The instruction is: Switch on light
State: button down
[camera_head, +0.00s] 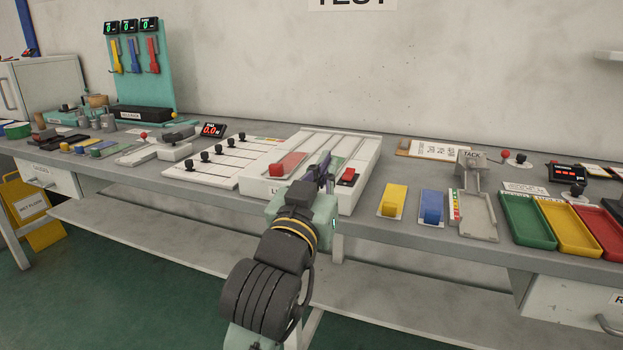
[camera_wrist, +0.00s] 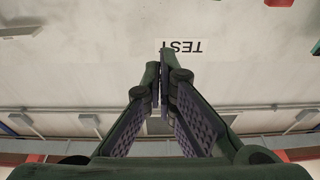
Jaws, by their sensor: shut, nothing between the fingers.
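A white raised box (camera_head: 352,203) sits on the bench at the middle of the head view, with a partly hidden label that starts with "L". A red block (camera_head: 287,165) lies on its left part, and a small red switch-like piece (camera_head: 347,177) sits at its right front corner. I cannot tell which part is the light's switch. My gripper (camera_head: 325,160) is over the box, between these red pieces, and hides part of it. In the wrist view my gripper (camera_wrist: 159,68) shows its fingers together, with nothing held. I cannot tell whether it touches the box.
A white board with several black knobs (camera_head: 217,165) lies left of the box. A yellow block (camera_head: 393,201) and a blue block (camera_head: 431,206) stand to its right on the grey bench (camera_head: 385,228). A grey tray device (camera_head: 478,215) and coloured trays lie farther right.

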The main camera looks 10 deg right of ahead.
jog(key=shift+s+d+f+g, duration=0.2)
jog(key=shift+d+f+g, duration=0.15)
jog(key=shift+f, duration=0.3)
jog(key=shift+d, duration=0.1)
jog(key=r+p, duration=0.2)
jog(key=p, duration=0.1)
send_over(348, 178)
jog(key=s, duration=0.1)
jog(key=shift+s+a, duration=0.15)
jog(key=shift+a, duration=0.25)
jog(key=f, duration=0.1)
jog(key=w+f, duration=0.1)
jog(key=shift+d+f, duration=0.3)
jog(key=shift+w+d+f, duration=0.15)
jog(key=shift+w+f, duration=0.1)
jog(key=shift+f, duration=0.4)
